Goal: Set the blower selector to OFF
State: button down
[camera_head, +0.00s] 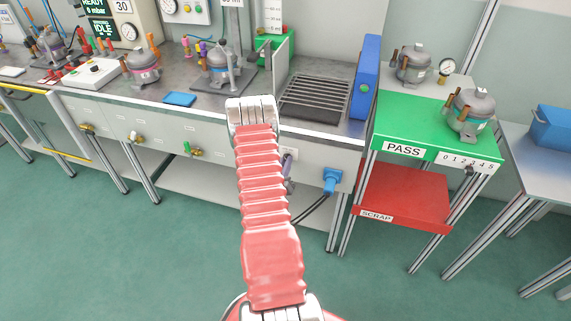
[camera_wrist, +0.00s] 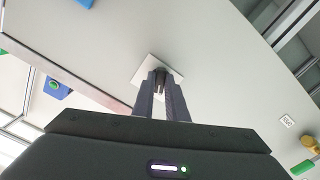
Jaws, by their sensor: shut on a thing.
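The blower selector appears as a small dark knob (camera_wrist: 159,88) on a white square plate (camera_wrist: 143,72) on the bench's pale front panel in the wrist view. My gripper (camera_wrist: 160,80) is at this plate, its two dark fingers shut on the knob. The fingers cover most of the knob, so its pointer and setting cannot be read. In the head view, my red arm hides most of this spot. Part of the white plate (camera_head: 292,153) shows just right of the arm, with my gripper (camera_head: 289,175) partly visible below it.
A blue plug (camera_head: 331,181) with a black cable sits on the panel to the right. A ribbed black grate (camera_head: 315,98) and blue upright panel (camera_head: 367,78) are above. The green PASS table (camera_head: 400,120) stands right.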

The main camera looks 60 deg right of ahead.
jog(key=shift+w+a+n, duration=0.15)
jog(key=shift+n, duration=0.25)
jog(key=c, duration=1.8)
grip_release()
jog(key=shift+o, duration=0.2)
jog(key=s+a, duration=0.2)
jog(key=a, duration=1.1)
jog(key=shift+s+a, duration=0.15)
jog(key=shift+a, duration=0.1)
jog(key=shift+f, duration=0.1)
